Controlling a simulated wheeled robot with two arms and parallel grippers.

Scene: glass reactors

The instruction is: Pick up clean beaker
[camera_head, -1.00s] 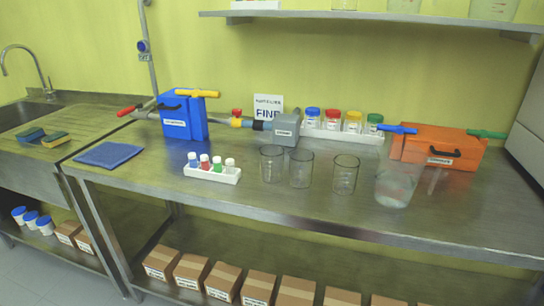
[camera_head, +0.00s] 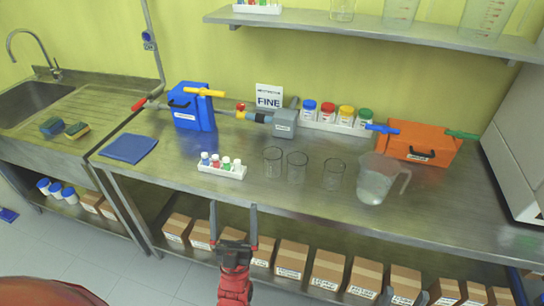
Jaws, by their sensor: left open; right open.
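Three clear, empty-looking glass beakers stand upright in a row on the steel bench (camera_head: 440,215): a left beaker (camera_head: 272,162), a middle beaker (camera_head: 297,167) and a right beaker (camera_head: 333,175). I cannot tell by sight which is clean. My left gripper (camera_head: 234,212) is open and empty, in front of the bench edge, below and left of the beakers. My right gripper (camera_head: 403,297) shows only as dark fingertips at the bottom edge, apart and empty, well away from the beakers.
A clear pitcher (camera_head: 377,181) stands right of the beakers. A white rack of small bottles (camera_head: 222,172) stands to their left. Behind are a grey box (camera_head: 285,123), a jar rack (camera_head: 335,125) and an orange box (camera_head: 418,146). The bench front is clear.

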